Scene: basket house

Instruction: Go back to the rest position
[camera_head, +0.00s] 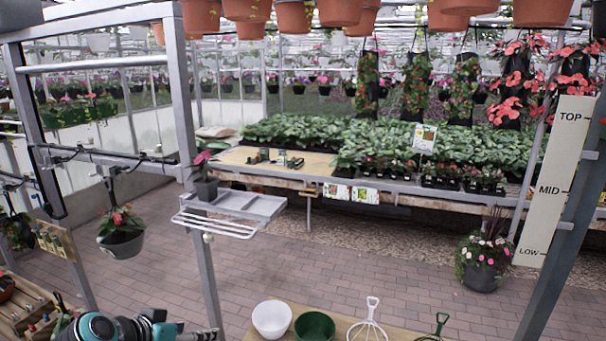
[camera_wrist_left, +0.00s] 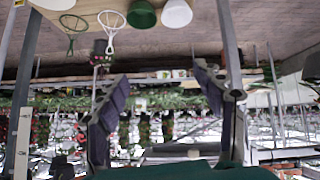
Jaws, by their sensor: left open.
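My left arm comes in at the bottom left of the head view, teal and dark. Its gripper (camera_head: 196,334) is low there and partly cut off by the frame's bottom edge. In the left wrist view the two dark fingers of the left gripper (camera_wrist_left: 159,74) stand wide apart with nothing between them. A white pot (camera_head: 271,319) and a green pot (camera_head: 314,326) stand on a wooden table to the right of the left gripper, apart from it. They also show upside down at the top of the left wrist view. My right gripper is not in view.
A grey pot with a plant (camera_head: 122,240) hangs at left near a metal post (camera_head: 207,270). A tool tray (camera_head: 25,307) is at lower left. The brick floor beyond is largely clear.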

